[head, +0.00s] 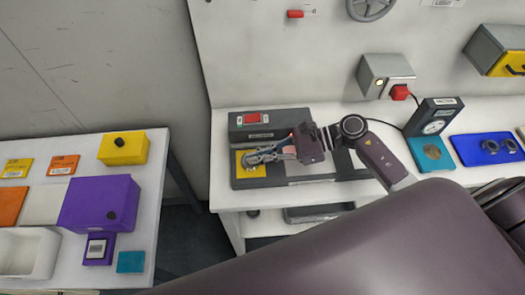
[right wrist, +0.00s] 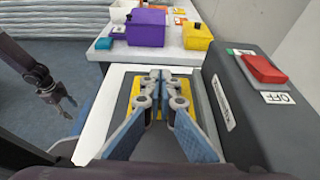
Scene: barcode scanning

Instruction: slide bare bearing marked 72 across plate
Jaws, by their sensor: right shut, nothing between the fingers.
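My right gripper (head: 252,158) is shut and empty. It is over the yellow pad (head: 241,172) at the left end of the dark bench unit. In the right wrist view its fingertips (right wrist: 160,76) meet above the yellow pad (right wrist: 133,92); they hide its middle. No bearing shows there. Ring-shaped bearings (head: 490,147) sit on the blue tray (head: 465,157) at the far right. A round disc (head: 431,151) lies on the teal pad (head: 446,163) by the gauge. I cannot read a 72 anywhere. My left gripper (right wrist: 68,108) is at the left of the right wrist view, small and unclear.
The dark unit carries a red switch (head: 253,118) and a light plate (head: 311,168), partly behind my right arm. The gauge stand (head: 433,115) is to the right. A left table (head: 150,180) holds a purple box (head: 95,203), a yellow box (head: 122,149) and a white bin (head: 28,254).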

